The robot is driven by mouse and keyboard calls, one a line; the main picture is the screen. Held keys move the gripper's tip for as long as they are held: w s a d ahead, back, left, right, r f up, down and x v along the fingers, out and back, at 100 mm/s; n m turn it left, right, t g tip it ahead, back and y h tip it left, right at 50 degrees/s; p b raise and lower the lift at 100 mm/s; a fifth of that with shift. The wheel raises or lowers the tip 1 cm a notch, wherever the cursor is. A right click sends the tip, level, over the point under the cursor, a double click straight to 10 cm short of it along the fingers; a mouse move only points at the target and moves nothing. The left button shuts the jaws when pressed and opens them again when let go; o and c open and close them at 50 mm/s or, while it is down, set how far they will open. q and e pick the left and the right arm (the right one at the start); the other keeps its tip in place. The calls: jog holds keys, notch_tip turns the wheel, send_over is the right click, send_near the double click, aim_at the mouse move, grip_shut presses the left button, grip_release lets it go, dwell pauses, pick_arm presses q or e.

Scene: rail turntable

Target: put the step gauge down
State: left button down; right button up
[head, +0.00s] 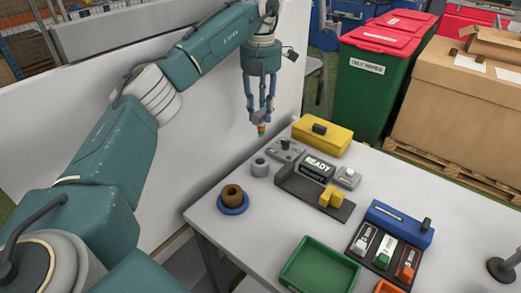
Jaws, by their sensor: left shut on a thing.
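My left gripper (262,113) points down and is shut on a small piece with green and orange bands, which I take to be the step gauge (261,131). Only the gauge's lower end shows below the fingertips; the rest is hidden between them. In the head view the gripper and gauge appear near the table's far left edge, to the left of the yellow box. The gauge looks apart from the tabletop. My right gripper does not show.
The grey table (255,232) carries a yellow box (322,136), a READY display (317,167), a grey ring (260,167), a brown ring on a blue disc (232,207), a green tray (290,277) and a dark tray of coloured blocks (365,255). Bare tabletop lies between the discs and green tray.

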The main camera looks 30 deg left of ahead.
aim_at(259, 124)
pick_arm(q)
jog(key=f, duration=0.4)
jog(key=shift+a+f+p, duration=0.2)
jog(key=shift+f+p, duration=0.2)
notch_tip(259, 124, down, 8)
jog(key=shift+f+p, duration=0.2)
jog(key=shift+p, duration=0.7)
jog(key=shift+f, duration=0.1)
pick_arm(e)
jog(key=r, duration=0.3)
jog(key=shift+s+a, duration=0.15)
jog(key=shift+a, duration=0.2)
pick_arm(q)
jog(key=shift+f, duration=0.1)
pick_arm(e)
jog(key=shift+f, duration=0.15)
pick_arm(q)
jog(key=c, duration=1.4)
grip_release()
jog(key=shift+f, duration=0.1)
jog(key=shift+o, duration=0.2)
